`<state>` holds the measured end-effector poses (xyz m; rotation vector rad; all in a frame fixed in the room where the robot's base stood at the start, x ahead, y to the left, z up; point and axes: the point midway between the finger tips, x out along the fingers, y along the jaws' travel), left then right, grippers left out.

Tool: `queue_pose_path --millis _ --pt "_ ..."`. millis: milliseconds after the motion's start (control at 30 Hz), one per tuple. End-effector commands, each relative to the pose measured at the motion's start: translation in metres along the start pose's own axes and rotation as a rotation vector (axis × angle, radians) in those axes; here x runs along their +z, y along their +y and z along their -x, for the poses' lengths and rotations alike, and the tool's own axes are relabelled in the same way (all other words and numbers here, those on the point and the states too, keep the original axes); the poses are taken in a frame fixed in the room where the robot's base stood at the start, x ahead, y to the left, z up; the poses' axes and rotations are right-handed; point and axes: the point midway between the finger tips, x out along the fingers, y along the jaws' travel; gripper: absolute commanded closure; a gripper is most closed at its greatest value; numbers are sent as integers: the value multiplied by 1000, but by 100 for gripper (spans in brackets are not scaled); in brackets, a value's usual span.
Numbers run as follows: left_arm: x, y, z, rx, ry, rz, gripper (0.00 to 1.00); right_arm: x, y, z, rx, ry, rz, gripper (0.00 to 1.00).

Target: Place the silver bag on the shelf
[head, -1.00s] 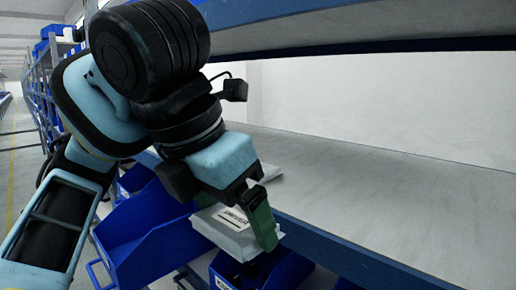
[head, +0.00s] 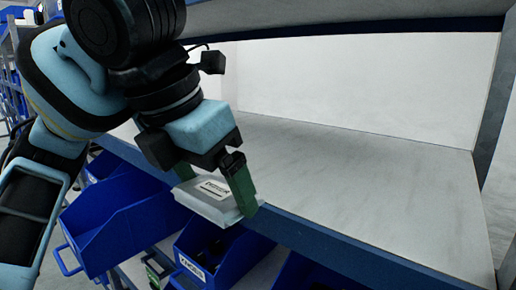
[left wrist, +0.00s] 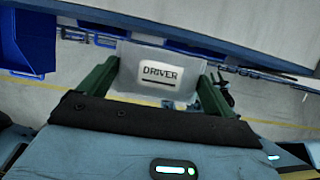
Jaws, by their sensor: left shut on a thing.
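The silver bag (head: 212,203) is a flat pale packet with a white label. In the left wrist view the bag (left wrist: 158,72) hangs between the two green fingers, its label reading "DRIVER". My left gripper (head: 214,184) is shut on the bag, with a green finger on either side of it. It holds the bag at the shelf's blue front edge, over or just in front of it; I cannot tell whether the bag touches the edge. The shelf (head: 370,185) is a broad grey board, bare in the part I see. My right gripper is out of view.
An upper shelf (head: 350,22) with a dark blue edge runs above the board. Blue bins (head: 125,225) (head: 215,255) stand below the shelf's front edge. A grey post (head: 492,105) stands at the right end. The board's middle and right are clear.

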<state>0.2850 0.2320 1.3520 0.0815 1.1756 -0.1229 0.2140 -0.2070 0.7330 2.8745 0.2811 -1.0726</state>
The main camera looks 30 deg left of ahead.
Motion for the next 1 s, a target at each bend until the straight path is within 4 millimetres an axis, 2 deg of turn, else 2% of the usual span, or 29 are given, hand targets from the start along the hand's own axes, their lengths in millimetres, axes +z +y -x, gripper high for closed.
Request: queue_pose_path --millis 200,400,533,767,1000 --pt "47 -1 -21 -2 5 1 34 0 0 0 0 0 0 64" --pt "83 0 -35 -1 3 2 34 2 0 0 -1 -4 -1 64" --pt "93 -1 -38 -2 0 0 34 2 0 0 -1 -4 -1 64" --pt "98 0 -40 -1 0 0 34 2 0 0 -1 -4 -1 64" --pt "128 -1 -53 -1 1 2 34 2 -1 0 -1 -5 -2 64"
